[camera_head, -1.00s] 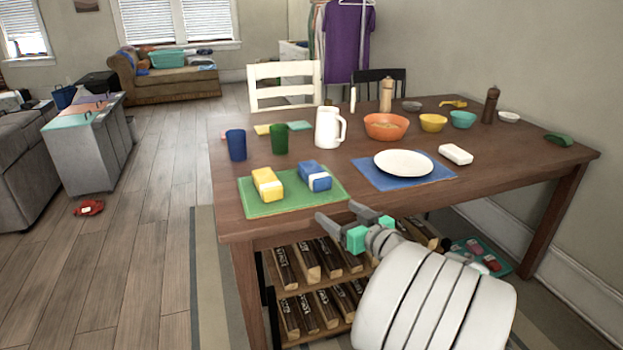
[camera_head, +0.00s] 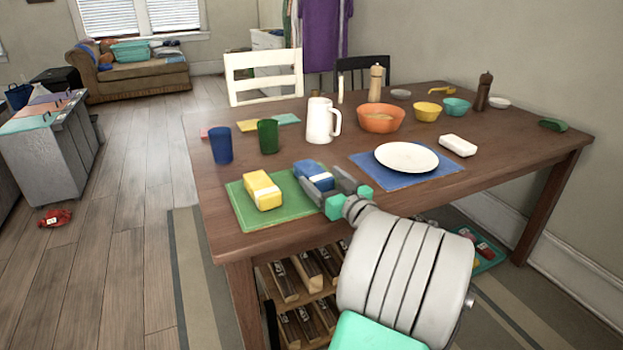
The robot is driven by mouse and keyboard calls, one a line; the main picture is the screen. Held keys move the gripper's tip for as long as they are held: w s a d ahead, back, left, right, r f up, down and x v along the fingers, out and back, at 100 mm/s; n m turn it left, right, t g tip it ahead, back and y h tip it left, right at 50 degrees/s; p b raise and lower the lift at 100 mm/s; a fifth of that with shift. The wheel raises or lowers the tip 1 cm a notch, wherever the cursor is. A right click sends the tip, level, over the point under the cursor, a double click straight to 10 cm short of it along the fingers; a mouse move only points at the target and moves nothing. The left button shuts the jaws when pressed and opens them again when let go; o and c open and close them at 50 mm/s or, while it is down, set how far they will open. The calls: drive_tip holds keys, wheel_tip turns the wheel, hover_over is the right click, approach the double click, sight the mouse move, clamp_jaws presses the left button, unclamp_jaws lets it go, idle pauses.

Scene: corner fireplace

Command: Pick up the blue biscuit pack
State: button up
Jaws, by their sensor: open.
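The blue biscuit pack (camera_head: 316,173), with a pale label band, lies on the right part of a green mat (camera_head: 240,207) on the wooden table. My gripper (camera_head: 325,183) is open at the near side of the blue pack. Its fingers point up-left and overlap the pack's lower part in the picture. I cannot tell whether they touch it or straddle it. A yellow pack (camera_head: 263,190) with a white band lies on the same mat, to the left of the fingers.
A white plate (camera_head: 406,157) on a blue mat (camera_head: 373,178) is right of my gripper. A blue cup (camera_head: 221,145), green cup (camera_head: 268,136), white pitcher (camera_head: 320,121) and orange bowl (camera_head: 381,118) stand behind. A white block (camera_head: 458,145) lies right of the plate.

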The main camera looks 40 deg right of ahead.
drive_tip(key=shift+w+d, duration=0.2)
drive_tip(key=shift+w, duration=0.8)
drive_tip(key=c, duration=1.6)
